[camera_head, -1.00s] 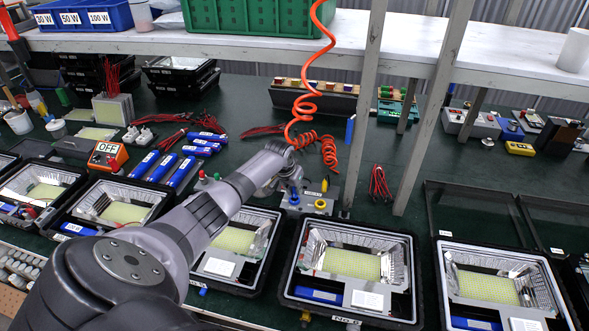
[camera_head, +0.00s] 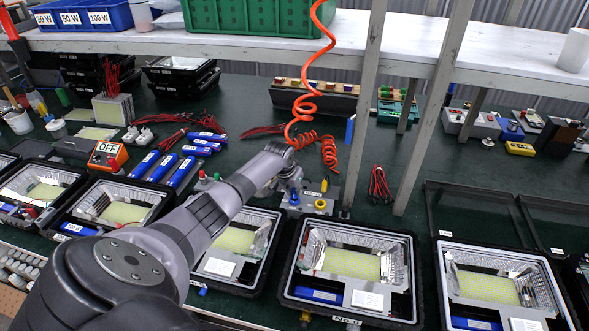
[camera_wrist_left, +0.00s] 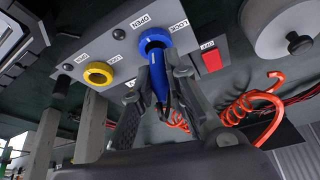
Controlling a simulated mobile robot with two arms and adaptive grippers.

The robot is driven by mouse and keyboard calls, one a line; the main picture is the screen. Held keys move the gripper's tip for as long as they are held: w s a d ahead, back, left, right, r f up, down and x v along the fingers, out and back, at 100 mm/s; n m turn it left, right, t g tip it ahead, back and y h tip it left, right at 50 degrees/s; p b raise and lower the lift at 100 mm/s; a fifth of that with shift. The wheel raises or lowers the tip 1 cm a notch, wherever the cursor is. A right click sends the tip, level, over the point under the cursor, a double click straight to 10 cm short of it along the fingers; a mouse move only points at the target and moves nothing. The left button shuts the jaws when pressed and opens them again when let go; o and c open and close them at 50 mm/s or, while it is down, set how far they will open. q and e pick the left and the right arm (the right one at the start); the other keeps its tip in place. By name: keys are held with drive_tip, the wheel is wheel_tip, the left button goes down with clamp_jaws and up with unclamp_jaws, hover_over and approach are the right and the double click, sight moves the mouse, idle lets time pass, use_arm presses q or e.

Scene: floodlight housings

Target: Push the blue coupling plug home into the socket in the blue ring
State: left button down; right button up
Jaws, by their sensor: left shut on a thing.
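In the left wrist view, the blue coupling plug (camera_wrist_left: 158,82) is held between the fingers of my left gripper (camera_wrist_left: 157,85). The plug's far end is at the blue ring (camera_wrist_left: 155,38) on the grey socket panel (camera_wrist_left: 120,50), lined up with its opening. How deep it sits cannot be told. My right gripper is not in view.
An orange coiled hose (camera_head: 310,103) hangs behind my gripper. Floodlight housings (camera_head: 352,270) line the bench front. A shelf post (camera_head: 364,110) stands right of the box.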

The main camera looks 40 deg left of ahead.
use_arm(q)
drive_tip(key=shift+f+b, duration=0.55)
drive_tip(key=shift+f, duration=0.25)
drive_tip(key=c, duration=1.9)
unclamp_jaws()
drive_tip(key=o, duration=0.4)
drive_tip(key=shift+f, duration=0.1)
drive_tip(key=v, duration=1.2)
drive_tip(key=shift+s, duration=0.1)
